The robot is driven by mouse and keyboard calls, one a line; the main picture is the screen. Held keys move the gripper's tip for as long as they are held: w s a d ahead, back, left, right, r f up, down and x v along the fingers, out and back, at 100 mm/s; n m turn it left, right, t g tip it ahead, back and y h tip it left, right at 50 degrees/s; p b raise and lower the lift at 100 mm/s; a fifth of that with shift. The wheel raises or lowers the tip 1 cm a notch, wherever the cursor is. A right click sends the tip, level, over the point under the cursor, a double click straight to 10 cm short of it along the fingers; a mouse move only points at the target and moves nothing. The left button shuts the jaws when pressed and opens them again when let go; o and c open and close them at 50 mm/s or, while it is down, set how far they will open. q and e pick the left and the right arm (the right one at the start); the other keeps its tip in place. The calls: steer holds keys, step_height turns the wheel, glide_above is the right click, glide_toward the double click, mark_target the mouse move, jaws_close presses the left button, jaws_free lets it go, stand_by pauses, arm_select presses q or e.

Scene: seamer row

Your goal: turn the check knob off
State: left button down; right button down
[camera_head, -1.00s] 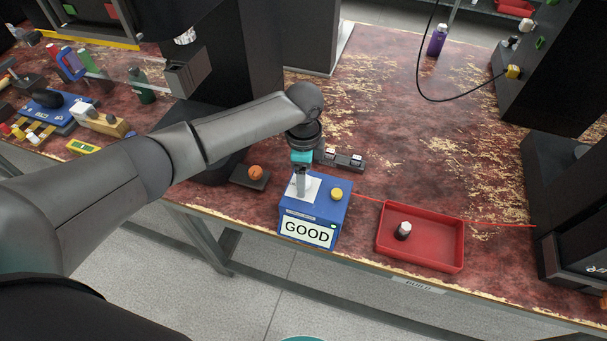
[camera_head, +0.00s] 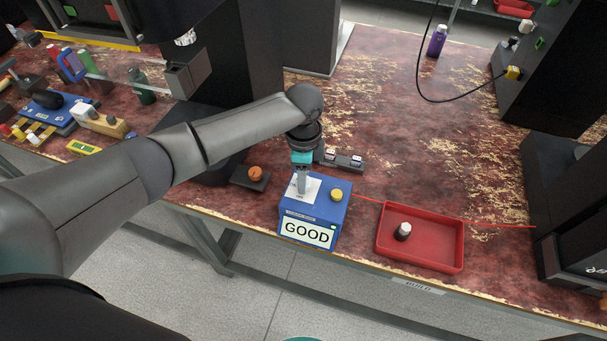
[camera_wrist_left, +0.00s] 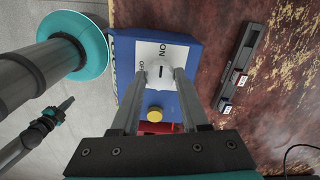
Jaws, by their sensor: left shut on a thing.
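The blue check box (camera_head: 314,213) stands near the front edge of the bench, with a lit GOOD display (camera_head: 307,232) on its front. On its top are a white ON/OFF plate (camera_head: 312,188) and a yellow button (camera_head: 337,194). My left gripper (camera_head: 301,192) points down at the plate. In the left wrist view its fingers (camera_wrist_left: 161,82) are shut on the white check knob (camera_wrist_left: 161,72), whose black mark points up the picture toward ON. OFF is printed to the left. The fingers hide the knob in the head view. In the left wrist view what seems my right gripper (camera_wrist_left: 64,105) hangs low at left.
A red tray (camera_head: 440,243) holding a dark, white-topped piece (camera_head: 403,231) sits right of the box. An orange knob on a dark block (camera_head: 254,175) is to the left. A dark strip with small switches (camera_head: 340,160) lies behind. The bench behind the tray is mostly clear.

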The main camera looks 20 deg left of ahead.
arm_select(q)
steer(key=n+p, duration=0.6)
steer(key=p, duration=0.1)
steer(key=shift+s+d+r, duration=0.1)
steer(key=shift+r, duration=0.1)
steer(key=shift+n+p, duration=0.9)
steer(key=n+p, duration=0.2)
steer(key=n, duration=0.2)
steer(key=shift+f+n+p, duration=0.1)
steer(key=shift+n+p, duration=0.2)
steer(key=n+p, duration=0.1)
steer(key=n, duration=0.2)
steer(key=shift+f+n+p, duration=0.1)
steer(key=shift+n+p, duration=0.25)
steer(key=shift+n, duration=0.75)
steer(key=shift+c, duration=2.1)
jaws_free()
